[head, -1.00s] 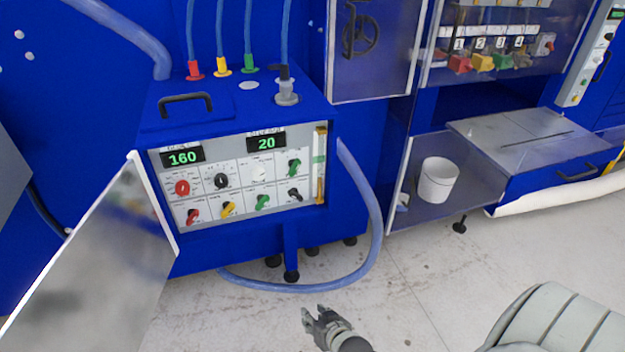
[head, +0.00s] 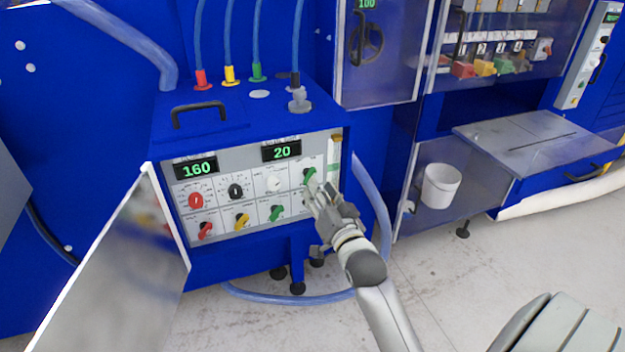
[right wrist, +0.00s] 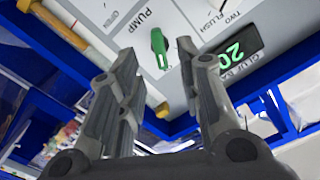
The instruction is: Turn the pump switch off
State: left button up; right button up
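The pump switch, a green knob (head: 309,175), is at the upper right of the control panel on the blue pump unit. In the right wrist view the green switch (right wrist: 159,47) is beside the word PUMP, between and beyond my fingertips. My right gripper (head: 327,193) is close in front of the panel, just below and right of the switch in the head view. Its fingers (right wrist: 168,65) are spread with nothing between them. I cannot tell whether a fingertip touches the panel. The gripper hides the panel's lower right knob. My left gripper is not in view.
The panel also has a red knob (head: 196,200), a black knob (head: 235,191) and several lower knobs. Displays read 160 (head: 196,169) and 20 (head: 282,151). The open panel door (head: 120,255) stands at left. A blue hose (head: 374,205) loops at right. A white bucket (head: 440,186) is farther right.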

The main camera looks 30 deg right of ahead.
aim_at(310, 176)
jog(key=x, duration=0.5)
grip_shut()
